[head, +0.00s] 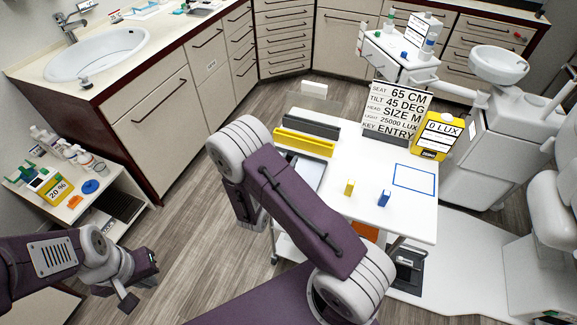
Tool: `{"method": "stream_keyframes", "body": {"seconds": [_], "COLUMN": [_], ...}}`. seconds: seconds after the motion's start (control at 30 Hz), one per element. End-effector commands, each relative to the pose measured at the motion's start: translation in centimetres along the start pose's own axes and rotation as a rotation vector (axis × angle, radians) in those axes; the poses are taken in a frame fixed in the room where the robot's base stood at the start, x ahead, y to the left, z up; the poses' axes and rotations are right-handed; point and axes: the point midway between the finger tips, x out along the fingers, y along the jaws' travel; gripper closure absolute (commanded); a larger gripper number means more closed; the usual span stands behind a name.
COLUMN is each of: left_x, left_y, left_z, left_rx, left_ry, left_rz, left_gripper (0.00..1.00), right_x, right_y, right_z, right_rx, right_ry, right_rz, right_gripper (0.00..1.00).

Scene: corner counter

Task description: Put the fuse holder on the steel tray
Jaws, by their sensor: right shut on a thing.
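The steel tray (314,173) lies on the white cart top, partly covered by my right arm; only a strip of its grey surface and rim shows. I cannot make out the fuse holder for sure. A small upright yellow piece (349,187) and a small blue piece (384,198) stand on the cart top, right of the tray. My right arm crosses in front of the cart and its gripper is hidden behind the arm links. My left gripper (140,283) is at lower left over the floor, its fingers apart and nothing seen between them.
The white cart top (408,222) is clear at its front right, near a blue outlined rectangle (414,176). Yellow and dark racks (304,142), a sign board (397,112) and a yellow lux meter (436,135) stand at its back. A bottle shelf (67,212) is at left.

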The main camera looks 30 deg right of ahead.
Motion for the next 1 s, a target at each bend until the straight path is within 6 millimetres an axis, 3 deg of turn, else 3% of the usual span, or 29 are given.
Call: {"method": "stream_keyframes", "body": {"seconds": [0.03, 0.13, 0.53, 0.57, 0.6, 1.0], "left_x": [0.3, 0.3, 0.8, 0.6, 0.6, 0.1], "left_y": [0.0, 0.0, 0.0, 0.0, 0.0, 0.0], "left_z": [0.0, 0.0, 0.1, 0.1, 0.1, 0.0], "left_rx": [0.0, 0.0, 0.0, 0.0, 0.0, 0.0], "left_ry": [0.0, 0.0, 0.0, 0.0, 0.0, 0.0], "left_rz": [0.0, 0.0, 0.0, 0.0, 0.0, 0.0], "left_gripper": [1.0, 1.0, 1.0, 1.0, 1.0, 1.0], "right_x": [0.2, 0.5, 0.7, 0.6, 0.6, 0.3], "right_y": [-0.1, 0.0, 0.0, 0.0, 0.0, 0.1], "right_z": [-1.2, -2.4, -3.0, -2.8, -2.8, -2.3], "right_rx": [-0.003, -0.002, 0.001, 0.001, 0.001, 0.0], "right_ry": [0.002, 0.0, -0.001, -0.001, -0.001, 0.0], "right_rz": [-0.001, 0.0, 0.001, 0.001, 0.001, 0.003], "right_gripper": [1.0, 1.0, 1.0, 0.71, 0.6, 0.57]}}
